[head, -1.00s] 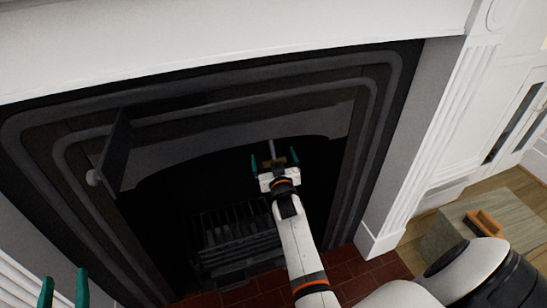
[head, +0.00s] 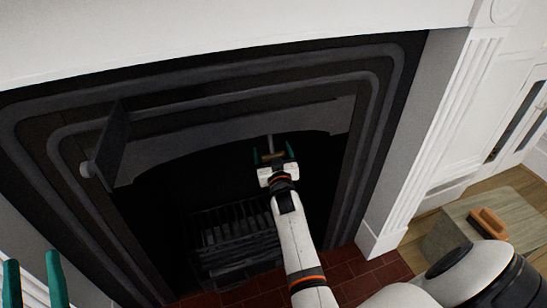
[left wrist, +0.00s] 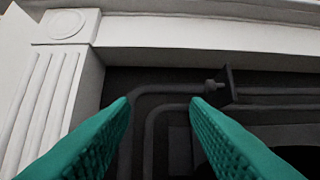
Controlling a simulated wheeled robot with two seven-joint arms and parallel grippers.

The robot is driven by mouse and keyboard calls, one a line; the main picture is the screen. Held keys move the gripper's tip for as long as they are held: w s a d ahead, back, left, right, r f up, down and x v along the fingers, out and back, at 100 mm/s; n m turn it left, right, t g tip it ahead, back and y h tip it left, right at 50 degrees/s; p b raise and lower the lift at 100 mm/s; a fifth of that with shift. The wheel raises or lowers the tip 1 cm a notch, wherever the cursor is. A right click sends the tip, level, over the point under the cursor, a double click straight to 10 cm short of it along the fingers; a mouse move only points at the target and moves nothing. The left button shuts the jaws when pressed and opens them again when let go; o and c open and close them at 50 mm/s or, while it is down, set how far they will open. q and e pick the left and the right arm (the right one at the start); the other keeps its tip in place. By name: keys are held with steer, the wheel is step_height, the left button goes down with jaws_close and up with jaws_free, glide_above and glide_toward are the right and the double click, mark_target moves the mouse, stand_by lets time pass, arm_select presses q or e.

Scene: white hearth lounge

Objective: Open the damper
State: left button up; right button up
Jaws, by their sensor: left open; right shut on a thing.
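In the head view a thin grey rod (head: 270,143) hangs under the fireplace arch, with a small brownish handle (head: 272,158) at its lower end. My right gripper (head: 273,157) is shut on this handle inside the firebox opening. A dark hinged plate (head: 114,143) with a round knob (head: 85,169) stands out from the upper left of the surround. The plate also shows in the left wrist view (left wrist: 229,84). My left gripper (head: 33,277) is open and empty at the lower left, apart from the plate. Its teal fingers frame the surround in the left wrist view (left wrist: 160,105).
A dark grate (head: 235,235) sits low in the firebox. The white mantel (head: 230,35) runs above and a fluted white pillar (head: 445,140) stands at right. A grey block (head: 450,230) bears a small orange-brown object (head: 488,222) at the right.

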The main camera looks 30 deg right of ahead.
arm_select(q)
steer(key=shift+s+r+t, duration=0.45)
steer(key=shift+r+t, duration=0.15)
arm_select(e)
steer(key=shift+w, duration=0.1)
steer(key=o, duration=1.3)
